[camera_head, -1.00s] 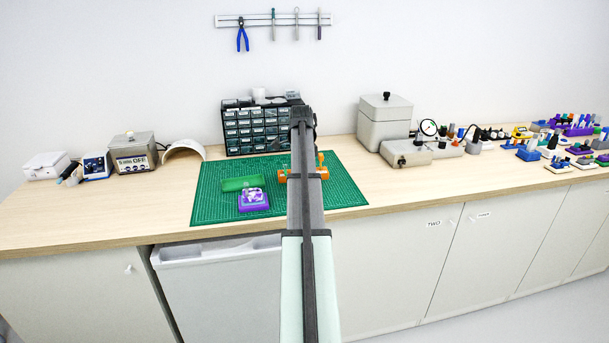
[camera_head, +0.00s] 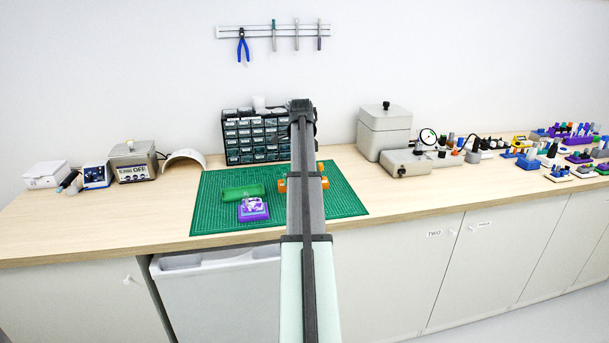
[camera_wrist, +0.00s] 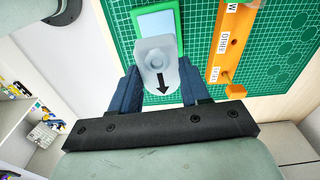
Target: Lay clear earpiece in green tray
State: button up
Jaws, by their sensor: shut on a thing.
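The clear earpiece (camera_wrist: 157,62), a pale translucent piece with a black arrow on its near end, is between the blue fingers of my gripper (camera_wrist: 156,84) in the wrist view. My gripper is shut on it. The green tray (camera_wrist: 181,22), with a pale blue inside, shows just beyond the earpiece, which overlaps its near edge in the picture. I cannot tell the height between them. In the head view the green tray (camera_head: 242,193) lies on the green mat, and my own arm hides the gripper and earpiece.
A purple stand (camera_head: 253,210) with pale pieces sits in front of the tray. An orange labelled rack (camera_head: 317,184) stands right of the tray; it also shows in the wrist view (camera_wrist: 229,42). The green cutting mat (camera_head: 212,215) has bare room. A drawer cabinet (camera_head: 250,137) stands behind.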

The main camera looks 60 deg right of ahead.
jog(key=shift+r, duration=0.5)
jog(key=shift+a, duration=0.1)
